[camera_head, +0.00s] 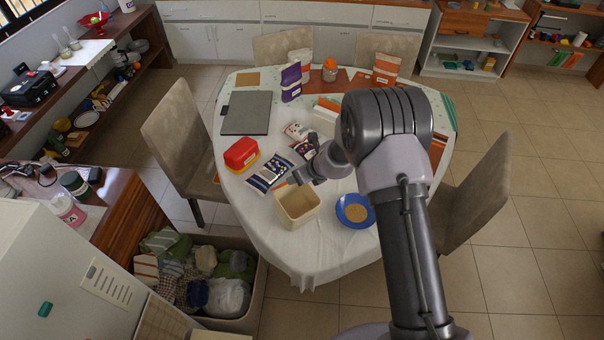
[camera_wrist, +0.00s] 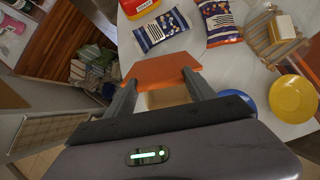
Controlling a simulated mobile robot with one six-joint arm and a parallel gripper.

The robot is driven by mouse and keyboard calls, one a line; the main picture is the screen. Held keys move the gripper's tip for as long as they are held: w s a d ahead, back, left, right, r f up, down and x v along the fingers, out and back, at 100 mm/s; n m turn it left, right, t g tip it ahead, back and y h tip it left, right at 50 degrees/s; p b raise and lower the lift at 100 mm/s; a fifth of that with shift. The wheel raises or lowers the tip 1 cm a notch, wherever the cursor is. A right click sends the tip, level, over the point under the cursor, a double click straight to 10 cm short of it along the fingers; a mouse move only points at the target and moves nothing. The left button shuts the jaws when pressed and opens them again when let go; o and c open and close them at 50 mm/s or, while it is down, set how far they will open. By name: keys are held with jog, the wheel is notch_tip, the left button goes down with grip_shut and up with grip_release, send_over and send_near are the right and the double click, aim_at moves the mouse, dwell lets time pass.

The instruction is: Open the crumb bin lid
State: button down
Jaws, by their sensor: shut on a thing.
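The crumb bin (camera_head: 297,222) is a cream, open-topped box near the front edge of the table, with its inside showing in the head view. In the wrist view part of its cream body (camera_wrist: 166,98) shows between my fingers. My gripper (camera_wrist: 160,76) is shut on a flat orange-brown panel (camera_wrist: 160,68), which looks like the lid. The panel is above the bin's far side in that view. I cannot tell whether it is joined to the bin. In the head view my gripper (camera_head: 294,180) is at the bin's back edge, and the panel cannot be made out.
A navy-and-white packet (camera_head: 266,174) lies behind the bin, with a red and yellow box (camera_head: 241,154) to its left. A blue plate (camera_head: 345,220) is right of the bin. A yellow plate (camera_wrist: 294,98) lies further right. A chair (camera_head: 180,130) stands left of the table.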

dwell(0.8)
jog(key=shift+c, duration=1.6)
grip_release()
jog(key=p+v, duration=0.2)
jog(key=v, duration=1.5)
jog(key=shift+r, duration=0.15)
jog(key=shift+s+d, duration=0.1)
jog(key=shift+s, duration=0.05)
